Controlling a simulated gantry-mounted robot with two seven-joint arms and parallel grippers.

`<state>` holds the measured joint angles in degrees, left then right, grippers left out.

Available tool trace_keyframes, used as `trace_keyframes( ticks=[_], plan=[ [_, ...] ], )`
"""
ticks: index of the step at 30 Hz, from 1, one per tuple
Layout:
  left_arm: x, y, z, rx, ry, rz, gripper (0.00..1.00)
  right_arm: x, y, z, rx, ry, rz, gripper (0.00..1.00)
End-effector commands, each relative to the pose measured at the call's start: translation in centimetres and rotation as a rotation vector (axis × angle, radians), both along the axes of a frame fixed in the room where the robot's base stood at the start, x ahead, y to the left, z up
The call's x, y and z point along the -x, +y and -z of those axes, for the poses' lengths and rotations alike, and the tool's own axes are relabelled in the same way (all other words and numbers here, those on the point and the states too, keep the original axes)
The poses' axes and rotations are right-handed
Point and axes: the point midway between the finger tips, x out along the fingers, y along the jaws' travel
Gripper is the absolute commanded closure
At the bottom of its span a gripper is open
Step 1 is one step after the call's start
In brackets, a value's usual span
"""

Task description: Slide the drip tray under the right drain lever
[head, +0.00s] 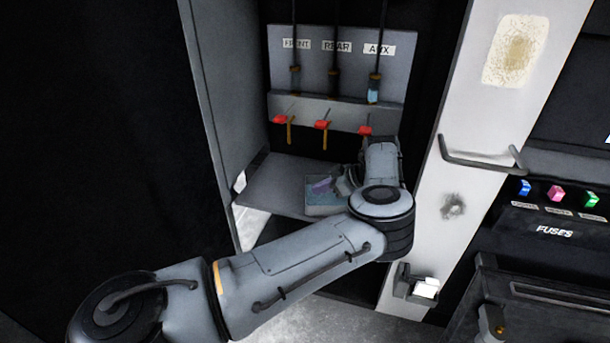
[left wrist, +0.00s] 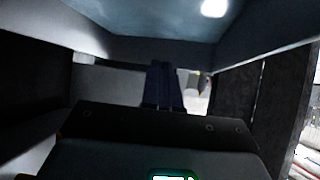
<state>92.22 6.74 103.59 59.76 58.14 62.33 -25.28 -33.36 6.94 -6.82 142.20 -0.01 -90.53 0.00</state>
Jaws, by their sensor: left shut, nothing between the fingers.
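The drip tray appears to be a small pale blue-grey open tray (head: 322,211) on the shelf, below and left of the right drain lever (head: 366,130), which has a red handle. A purple patch shows in the tray; I cannot tell what it is. My left gripper (head: 338,184) is at the tray's right side, partly over it; I cannot tell if they touch. In the left wrist view its two dark fingers (left wrist: 163,85) are together with nothing between them. My arm hides the tray's right end and the area below the right lever. My right gripper is out of view.
Two more red levers (head: 283,120) (head: 322,125) with yellow spouts are on the left. The shelf (head: 270,185) is bare left of the tray. A cabinet wall (head: 225,90) bounds the left; a pale post with a handle (head: 480,155) bounds the right.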

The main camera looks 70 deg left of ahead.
Motion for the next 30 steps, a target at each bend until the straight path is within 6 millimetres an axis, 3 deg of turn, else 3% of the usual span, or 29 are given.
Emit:
trace_keyframes(
  ticks=[13,21,30],
  plan=[
    [0.4,0.1,0.1,0.001,0.001,-0.014,1.0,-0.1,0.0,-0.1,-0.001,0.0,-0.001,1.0],
    [0.4,0.2,-1.4,0.001,0.001,-0.014,1.0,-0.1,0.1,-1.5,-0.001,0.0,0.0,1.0],
    [0.1,0.0,0.4,0.0,0.0,-0.006,1.0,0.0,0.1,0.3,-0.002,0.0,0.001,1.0]
  ],
)
